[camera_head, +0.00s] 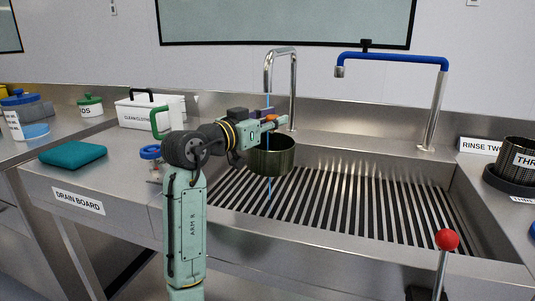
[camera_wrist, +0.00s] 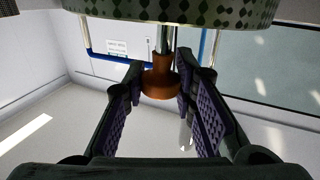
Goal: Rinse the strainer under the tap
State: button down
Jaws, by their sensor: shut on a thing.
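The strainer (camera_head: 272,157), a dark green round basket, hangs upright over the sink (camera_head: 370,205), below the silver gooseneck tap (camera_head: 281,52). A thin blue stream (camera_head: 268,188) runs down from the tap's spout and shows again below the strainer, in line with it. My gripper (camera_head: 274,123) is at the strainer's upper rim, shut on its handle. In the wrist view my gripper's fingers (camera_wrist: 160,88) close around an orange-brown knob (camera_wrist: 160,80) on a metal stem. The strainer's perforated wall (camera_wrist: 190,10) fills the top there. The strainer's inside is hidden.
A second tap with a blue spout (camera_head: 400,57) stands right. A red-knobbed lever (camera_head: 446,240) rises at the front. A dark basket marked THR (camera_head: 520,158) sits at the right edge. A teal cloth (camera_head: 73,154) and a blue-lidded jar (camera_head: 151,157) are on the left.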

jog(key=shift+d, duration=0.2)
jog(key=s+d+b, duration=0.1)
jog(key=s, duration=0.7)
jog(key=shift+d, duration=0.15)
dwell(0.4)
jog(key=shift+r, duration=0.1)
dwell(1.0)
jog(key=s+r+p, duration=0.2)
jog(key=s+r, duration=0.2)
jog(key=shift+s+d+p, duration=0.3)
jog(key=shift+s+d, duration=0.1)
jog(key=shift+f, duration=0.1)
dwell(0.5)
